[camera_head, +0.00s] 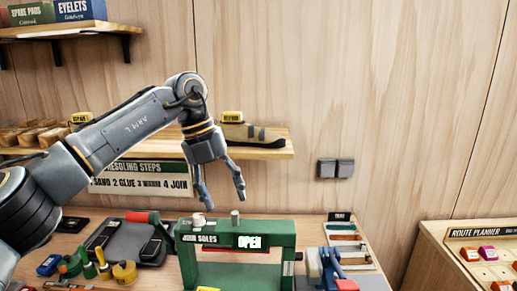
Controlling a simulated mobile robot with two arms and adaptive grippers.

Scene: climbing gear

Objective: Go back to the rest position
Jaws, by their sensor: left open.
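My left arm comes in from the left, and my left gripper (218,192) hangs with its fingers pointing down and spread apart. Nothing is between the fingers. It is above the green press (280,232), which is marked "JOIN SOLES" and has a lit "OPEN" sign. The fingertips look apart from the press, though the exact gap is hard to judge. My right gripper does not show.
A wooden shelf (270,153) with a shoe (250,135) is behind my left gripper. The workbench (375,283) holds a grey tray (128,240), glue bottles and a blue tool (330,265). A route planner board (485,255) stands at right. The wall space at upper right is clear.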

